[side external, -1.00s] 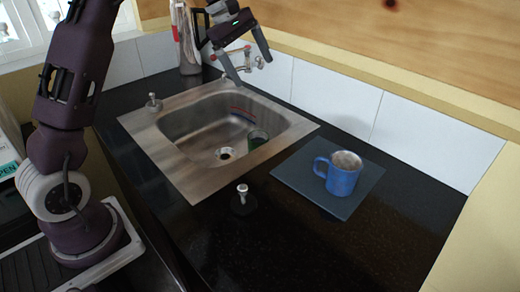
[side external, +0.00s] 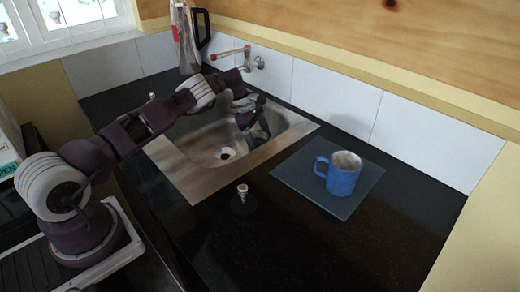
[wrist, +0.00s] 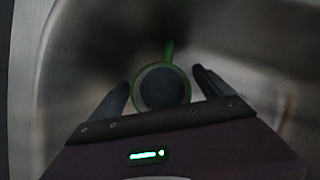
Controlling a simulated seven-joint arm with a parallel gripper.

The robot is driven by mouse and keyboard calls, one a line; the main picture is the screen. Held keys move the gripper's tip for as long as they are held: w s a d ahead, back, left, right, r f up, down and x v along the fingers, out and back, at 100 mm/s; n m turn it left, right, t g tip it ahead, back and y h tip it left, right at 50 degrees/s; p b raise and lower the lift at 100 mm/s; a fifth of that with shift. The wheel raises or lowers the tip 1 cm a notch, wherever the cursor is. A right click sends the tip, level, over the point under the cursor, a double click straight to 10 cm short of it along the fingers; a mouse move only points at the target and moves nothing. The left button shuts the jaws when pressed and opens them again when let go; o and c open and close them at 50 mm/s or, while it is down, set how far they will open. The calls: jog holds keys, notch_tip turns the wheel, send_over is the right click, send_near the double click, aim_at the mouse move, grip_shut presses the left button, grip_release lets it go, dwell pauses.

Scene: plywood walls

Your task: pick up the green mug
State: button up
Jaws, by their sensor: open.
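The green mug (wrist: 161,87) sits in the sink basin, seen from above in the wrist view. Its round rim and dark inside show, and its green handle points to the top of the picture. My gripper (wrist: 162,80) is open, with one finger on the left of the mug and the other on the right. I cannot tell whether the fingers touch it or how deep they reach. In the side external view my gripper (side external: 258,118) is low in the right part of the sink, and the mug there is mostly hidden by it.
The steel sink (side external: 190,172) has walls close around my gripper. A tap (side external: 232,52) stands at the back. A blue mug (side external: 343,176) rests on a blue square mat (side external: 300,175) to the right. A small metal knob (side external: 242,192) stands in front. The front right counter is clear.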

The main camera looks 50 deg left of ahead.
jog(key=shift+r, duration=0.1)
grip_shut()
jog(key=shift+r, duration=0.1)
dwell(0.3)
notch_tip(320, 180, up, 9)
jog(key=s+n+t+y, duration=0.1)
jog(key=n+y, duration=0.5)
jog(key=n, duration=1.2)
jog(key=shift+d+t, duration=0.3)
jog(key=shift+t, duration=0.4)
